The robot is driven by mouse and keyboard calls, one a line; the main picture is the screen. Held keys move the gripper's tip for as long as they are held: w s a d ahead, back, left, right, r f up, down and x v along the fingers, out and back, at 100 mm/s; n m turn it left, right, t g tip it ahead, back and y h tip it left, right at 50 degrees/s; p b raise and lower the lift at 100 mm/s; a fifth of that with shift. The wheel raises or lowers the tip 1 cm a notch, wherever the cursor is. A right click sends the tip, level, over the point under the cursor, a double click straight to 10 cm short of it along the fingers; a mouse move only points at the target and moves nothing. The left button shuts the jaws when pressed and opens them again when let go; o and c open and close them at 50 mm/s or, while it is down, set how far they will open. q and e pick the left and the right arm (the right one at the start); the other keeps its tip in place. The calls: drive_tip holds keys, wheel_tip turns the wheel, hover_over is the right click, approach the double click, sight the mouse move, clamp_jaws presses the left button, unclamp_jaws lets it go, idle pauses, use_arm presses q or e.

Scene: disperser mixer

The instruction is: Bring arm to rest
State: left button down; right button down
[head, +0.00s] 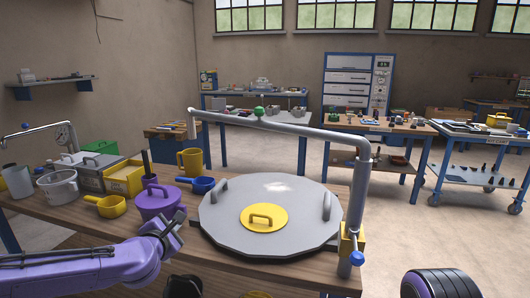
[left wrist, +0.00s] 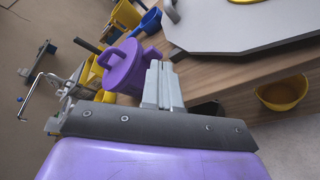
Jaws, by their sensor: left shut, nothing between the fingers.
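A grey pipe arm (head: 290,127) runs level above a large round grey lid (head: 225,217). It joins an upright post (head: 361,195) at the lid's right, and its far left end bends down in the air. The post stands in a yellow bracket with a blue knob (head: 357,258). My left gripper (head: 178,220) is shut and empty, left of the lid and in front of the purple lidded pot (head: 158,199). In the left wrist view its fingers (left wrist: 163,68) meet beside the purple pot (left wrist: 125,65). My right gripper is not seen.
On the bench's left are a blue pan (head: 203,185), a yellow pan (head: 111,206), a yellow mug (head: 190,160), a grey pot (head: 58,187) and a yellow box (head: 123,178). A yellow bowl (left wrist: 282,93) is below the bench edge.

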use_arm(q)
drive_tip(key=s+d+f+m+g, duration=0.25)
drive_tip(key=s+f+m, duration=0.4)
drive_tip(key=f, duration=0.65)
drive_tip(key=s+d+f+m+g, duration=0.1)
drive_tip(key=s+f+m+g, duration=0.3)
drive_tip(key=s+f, duration=0.7)
drive_tip(key=s+a+f+m+g+y, duration=0.1)
drive_tip(key=s+a+f+m, duration=0.1)
drive_tip(key=s, duration=0.6)
drive_tip(key=s+a+f+m+g+y, duration=0.1)
drive_tip(key=s+a+f+m+g, duration=0.1)
drive_tip(key=s+f, duration=0.4)
drive_tip(key=s+a+f+m+g+y, duration=0.1)
drive_tip(key=s+a+f+m, duration=0.3)
drive_tip(key=s, duration=0.8)
drive_tip(key=shift+a+f+g+y, duration=0.3)
drive_tip(key=shift+a+f+g, duration=0.15)
drive_tip(key=shift+a+g, duration=0.2)
